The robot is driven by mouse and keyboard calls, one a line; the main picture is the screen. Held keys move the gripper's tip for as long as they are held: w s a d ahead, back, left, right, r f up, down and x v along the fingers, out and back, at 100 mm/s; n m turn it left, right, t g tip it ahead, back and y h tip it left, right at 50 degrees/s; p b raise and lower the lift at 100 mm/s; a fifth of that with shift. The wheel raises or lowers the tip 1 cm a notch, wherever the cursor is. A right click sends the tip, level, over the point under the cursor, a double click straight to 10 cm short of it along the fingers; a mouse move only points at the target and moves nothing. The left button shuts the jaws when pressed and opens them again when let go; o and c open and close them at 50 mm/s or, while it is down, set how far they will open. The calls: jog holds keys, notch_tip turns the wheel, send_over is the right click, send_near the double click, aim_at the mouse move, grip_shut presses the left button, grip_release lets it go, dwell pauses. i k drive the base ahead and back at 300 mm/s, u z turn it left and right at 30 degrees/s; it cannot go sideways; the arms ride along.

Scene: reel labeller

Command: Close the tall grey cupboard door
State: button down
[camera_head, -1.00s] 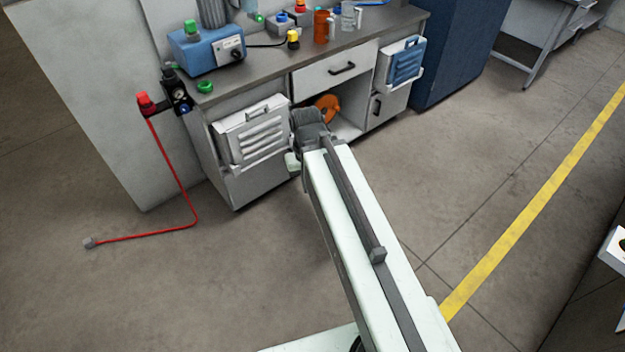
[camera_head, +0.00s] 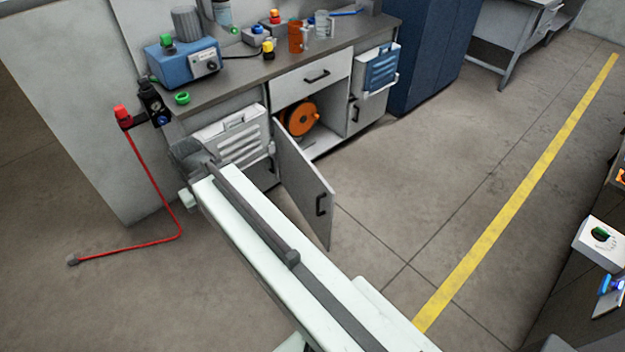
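A grey cupboard door (camera_head: 304,190) with a dark bar handle stands wide open, jutting from the bench front into the room. Its hinge side is at the left of the open compartment. An orange reel (camera_head: 298,119) shows inside that compartment. My gripper (camera_head: 187,176) is at the far end of my pale arm, to the left of the door, in front of the bench's left end. It appears apart from the door. The fingers are too hidden and small to tell whether they are open or shut.
The grey bench (camera_head: 262,77) carries a blue machine (camera_head: 183,62) and small items. A white louvred bin (camera_head: 232,140) hangs beside the door. A blue cabinet (camera_head: 430,50) stands at the right. A red hose (camera_head: 160,185) lies at the left. Floor right of the door is clear.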

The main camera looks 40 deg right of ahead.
aim_at(314, 197)
jog(key=i, duration=0.95)
jog(key=u, duration=0.05)
